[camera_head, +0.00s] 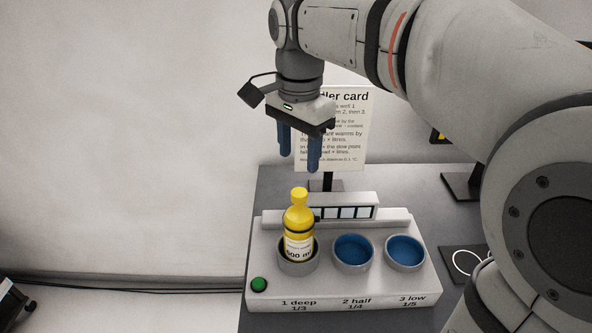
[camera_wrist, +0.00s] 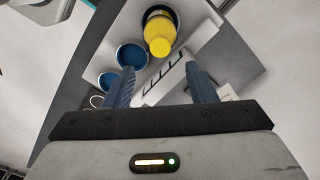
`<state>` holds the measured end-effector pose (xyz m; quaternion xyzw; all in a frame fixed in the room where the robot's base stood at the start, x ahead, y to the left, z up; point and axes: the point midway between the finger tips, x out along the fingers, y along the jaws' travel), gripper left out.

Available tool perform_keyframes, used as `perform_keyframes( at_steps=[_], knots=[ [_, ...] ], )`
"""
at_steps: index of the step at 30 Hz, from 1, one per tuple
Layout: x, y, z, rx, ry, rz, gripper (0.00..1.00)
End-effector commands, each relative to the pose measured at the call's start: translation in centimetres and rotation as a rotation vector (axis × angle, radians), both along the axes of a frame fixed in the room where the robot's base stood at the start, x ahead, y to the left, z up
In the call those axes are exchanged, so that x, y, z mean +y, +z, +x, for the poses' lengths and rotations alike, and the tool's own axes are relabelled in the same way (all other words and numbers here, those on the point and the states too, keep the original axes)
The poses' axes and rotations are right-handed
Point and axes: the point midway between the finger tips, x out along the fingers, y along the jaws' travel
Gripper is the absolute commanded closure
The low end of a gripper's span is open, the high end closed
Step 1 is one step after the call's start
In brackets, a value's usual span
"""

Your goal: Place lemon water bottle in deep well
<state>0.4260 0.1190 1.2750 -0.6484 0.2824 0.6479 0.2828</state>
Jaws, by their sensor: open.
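The yellow lemon water bottle (camera_head: 299,228) stands upright in the deep well (camera_head: 298,266), the left one, labelled "1 deep 1/3". Its label reads 500 ml in part. The well's rim surrounds its lower part, so its base is hidden. In the wrist view the bottle (camera_wrist: 160,30) shows from above, beyond the fingertips. My gripper (camera_head: 300,163) is open and empty, with blue fingers pointing down above and behind the bottle, apart from it. It also shows in the wrist view (camera_wrist: 162,78), with nothing between its fingers.
The half well (camera_head: 352,268) and the low well (camera_head: 405,267) are blue inside and empty. A green button (camera_head: 259,284) is at the unit's front left. A display bar (camera_head: 343,212) and a text card (camera_head: 350,150) stand behind the wells. A white ring (camera_head: 467,262) lies right.

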Motion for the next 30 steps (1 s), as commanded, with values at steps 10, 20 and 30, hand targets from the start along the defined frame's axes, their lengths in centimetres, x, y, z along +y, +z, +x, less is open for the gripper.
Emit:
perform_keyframes(
  at_steps=[10,20,30],
  knots=[
    [-0.5,1.7,-0.3,-0.006,0.019,0.001,0.49],
    [-8.4,-5.7,-7.0,-0.169,0.456,-0.019,0.49],
    [-11.9,-12.5,-12.6,-0.273,0.804,-0.120,0.49]
  ],
)
